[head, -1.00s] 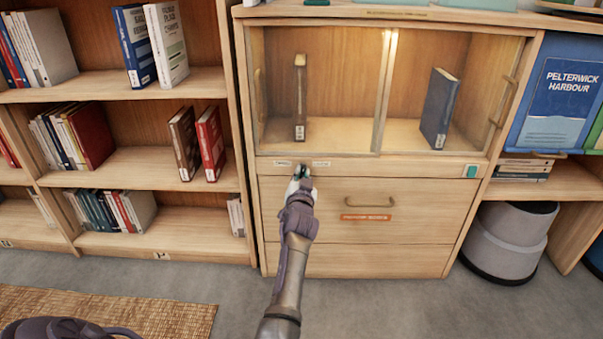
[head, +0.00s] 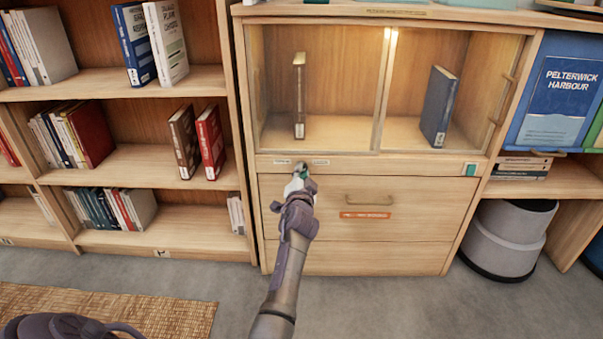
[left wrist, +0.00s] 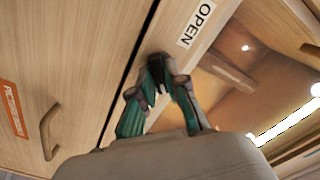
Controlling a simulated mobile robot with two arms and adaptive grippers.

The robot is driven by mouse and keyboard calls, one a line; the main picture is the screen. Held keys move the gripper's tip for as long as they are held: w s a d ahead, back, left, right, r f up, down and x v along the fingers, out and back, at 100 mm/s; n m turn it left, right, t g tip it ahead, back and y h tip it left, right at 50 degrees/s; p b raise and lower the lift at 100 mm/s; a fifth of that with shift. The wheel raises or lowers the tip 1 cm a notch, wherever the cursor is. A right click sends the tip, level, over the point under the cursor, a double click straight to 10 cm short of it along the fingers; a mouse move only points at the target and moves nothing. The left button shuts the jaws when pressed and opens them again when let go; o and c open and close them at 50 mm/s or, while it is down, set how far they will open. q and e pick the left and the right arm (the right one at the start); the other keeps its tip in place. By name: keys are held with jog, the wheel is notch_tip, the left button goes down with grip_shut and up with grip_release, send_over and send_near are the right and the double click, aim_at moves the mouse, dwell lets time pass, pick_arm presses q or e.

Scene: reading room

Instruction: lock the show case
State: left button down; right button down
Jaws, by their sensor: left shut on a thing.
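The show case (head: 420,160) is a wooden cabinet with two glass sliding doors, both looking shut. Its rail below the glass carries two small labels, a left one (head: 282,163) and a right one (head: 320,162). The left one reads OPEN in the left wrist view (left wrist: 196,24); the right one is too small to read. My left gripper (head: 301,172) is at the rail between and just below the labels. Its green fingers (left wrist: 160,80) are shut around a small dark lock knob (left wrist: 157,68), mostly hidden by the fingertips. My right gripper is out of view.
A drawer with a handle (head: 368,199) and an orange label lies below the rail. Two books, brown (head: 299,98) and blue (head: 439,108), stand behind the glass. Bookshelves (head: 150,165) are on the left; a grey round stool (head: 506,240) is on the right. Grey floor lies in front.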

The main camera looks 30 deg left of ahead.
pick_arm(q)
jog(key=shift+w+a+r, duration=0.1)
jog(key=shift+a+r, duration=0.05)
jog(key=shift+r, duration=0.3)
jog(key=c, duration=1.3)
grip_release()
jog(key=shift+c, duration=0.2)
jog(key=shift+o, duration=0.8)
jog(key=shift+f, duration=0.15)
jog(key=shift+w+f, duration=0.1)
jog(key=shift+f, duration=0.05)
jog(key=v, duration=0.7)
jog(key=shift+s, duration=0.25)
